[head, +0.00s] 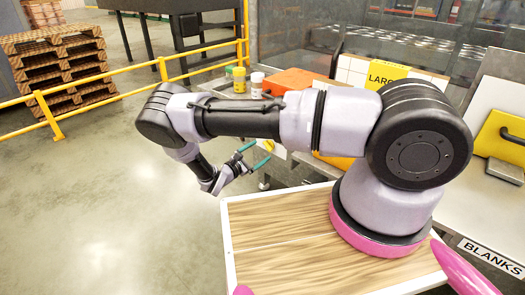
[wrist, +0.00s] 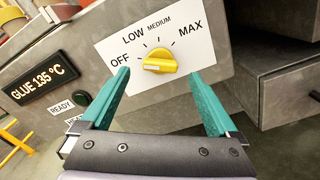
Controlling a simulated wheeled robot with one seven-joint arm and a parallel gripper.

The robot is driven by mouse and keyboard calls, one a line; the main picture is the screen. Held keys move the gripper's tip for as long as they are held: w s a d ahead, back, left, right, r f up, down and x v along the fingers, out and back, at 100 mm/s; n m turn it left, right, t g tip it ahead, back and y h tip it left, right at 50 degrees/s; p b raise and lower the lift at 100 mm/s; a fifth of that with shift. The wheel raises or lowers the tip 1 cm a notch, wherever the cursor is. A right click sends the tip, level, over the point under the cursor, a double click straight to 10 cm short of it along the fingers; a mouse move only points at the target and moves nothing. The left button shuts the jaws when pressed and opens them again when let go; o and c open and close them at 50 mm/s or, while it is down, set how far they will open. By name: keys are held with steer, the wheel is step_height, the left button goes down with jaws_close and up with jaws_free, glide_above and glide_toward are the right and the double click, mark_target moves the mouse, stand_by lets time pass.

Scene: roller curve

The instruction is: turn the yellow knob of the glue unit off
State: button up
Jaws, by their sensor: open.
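The yellow knob (wrist: 160,62) sits on a white dial plate (wrist: 107,44) on the grey front of the glue unit (wrist: 75,45) in the wrist view. The plate reads OFF, LOW, MEDIUM and MAX. The knob's raised bar lies nearly level, with a pale mark at its left end, on the OFF side. My gripper (wrist: 159,73) is open, with one teal finger to each side of the knob in the picture. I see no contact with the knob. In the head view my gripper (head: 255,154) shows beyond my arm; the knob cannot be made out there.
The unit's lit display (wrist: 44,84) reads GLUE 135 °C, with a READY label (wrist: 61,107) below. Grey drawer-like boxes (wrist: 284,85) stand at right. In the head view, an orange box (head: 294,80) and yellow jar (head: 239,80) stand behind my arm. Open floor lies left, before yellow rails (head: 110,72).

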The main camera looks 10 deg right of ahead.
steer(key=v, duration=0.7)
steer(key=shift+s+a, duration=0.25)
steer(key=shift+a, duration=0.05)
steer(key=s+d+r+m+g+y, duration=0.25)
steer(key=r+m+g, duration=0.2)
steer(key=r, duration=0.65)
steer(key=s+d+r+m+g+y, duration=0.1)
steer(key=d+r+m+g+y, duration=0.4)
steer(key=r, duration=0.6)
steer(key=s+d+r+m+g+y, duration=0.1)
steer(key=d+r+m+g+y, duration=0.1)
steer(key=r+m, duration=0.65)
steer(key=s+d+r+m+t+y, duration=0.2)
steer(key=s+d+r+t+y, duration=0.1)
steer(key=s+r, duration=0.6)
steer(key=s+d+r+m+t+y, duration=0.2)
steer(key=s+r, duration=0.7)
steer(key=r, duration=0.5)
steer(key=m+t+y, duration=0.1)
steer(key=t+y, duration=0.1)
steer(key=t, duration=0.1)
steer(key=shift+s+d+r+m, duration=0.25)
steer(key=shift+d+r+m, duration=0.05)
steer(key=shift+d+r, duration=0.1)
